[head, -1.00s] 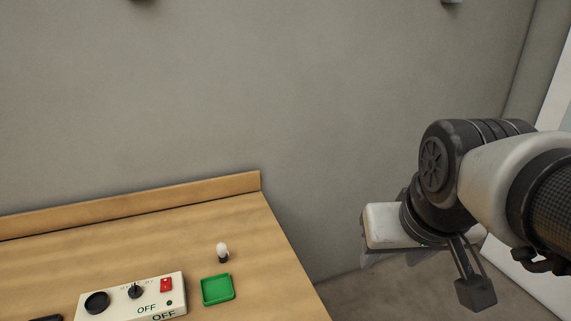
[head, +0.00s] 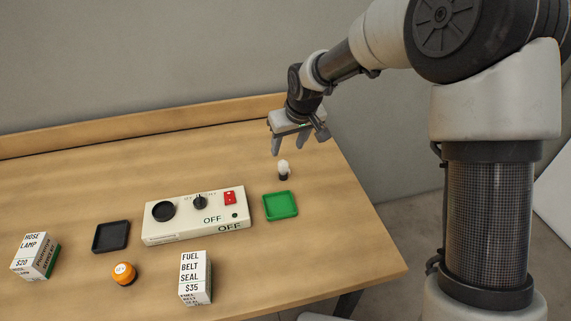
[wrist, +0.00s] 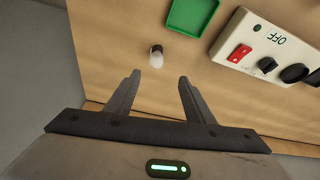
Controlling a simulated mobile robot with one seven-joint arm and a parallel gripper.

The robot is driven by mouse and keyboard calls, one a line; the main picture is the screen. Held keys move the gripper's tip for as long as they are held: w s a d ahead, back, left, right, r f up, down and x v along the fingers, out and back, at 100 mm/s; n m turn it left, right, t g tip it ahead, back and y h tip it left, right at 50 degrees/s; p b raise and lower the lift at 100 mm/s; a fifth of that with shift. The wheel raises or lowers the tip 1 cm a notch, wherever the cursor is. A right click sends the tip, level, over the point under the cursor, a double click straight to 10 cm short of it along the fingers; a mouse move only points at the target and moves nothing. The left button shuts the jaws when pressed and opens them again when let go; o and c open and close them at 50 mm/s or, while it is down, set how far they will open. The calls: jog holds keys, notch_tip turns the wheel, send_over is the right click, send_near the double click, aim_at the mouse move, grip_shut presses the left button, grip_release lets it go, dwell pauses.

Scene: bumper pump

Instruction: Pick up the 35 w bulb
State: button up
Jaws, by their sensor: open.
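A small white bulb with a dark base (head: 283,169) stands upright on the wooden table, just behind the green tray (head: 281,206). No wattage marking is readable on it. It also shows in the wrist view (wrist: 156,57), ahead of my fingers and slightly left of the middle between them. My gripper (head: 299,146) is open and empty, above the table, up and to the bulb's right-hand rear side in the head view. The fingers point down and are apart from the bulb. The green tray is empty.
A white control box (head: 195,215) marked OFF stands left of the green tray. A black tray (head: 111,236), an orange round item (head: 124,273), a hose lamp box (head: 36,256) and a fuel belt seal box (head: 195,277) lie further left and front. The wooden table's (head: 340,240) right side is clear.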

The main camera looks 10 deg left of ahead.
aim_at(284, 162)
jog(key=x, duration=0.9)
jog(key=shift+w+d+p+x, duration=0.15)
jog(key=shift+p+x, duration=0.1)
jog(key=shift+x, duration=1.05)
jog(key=shift+w+d+p+x, duration=0.1)
jog(key=shift+d+p+x, duration=0.15)
jog(key=shift+x, duration=1.1)
jog(key=shift+c, duration=0.5)
jog(key=c, duration=1)
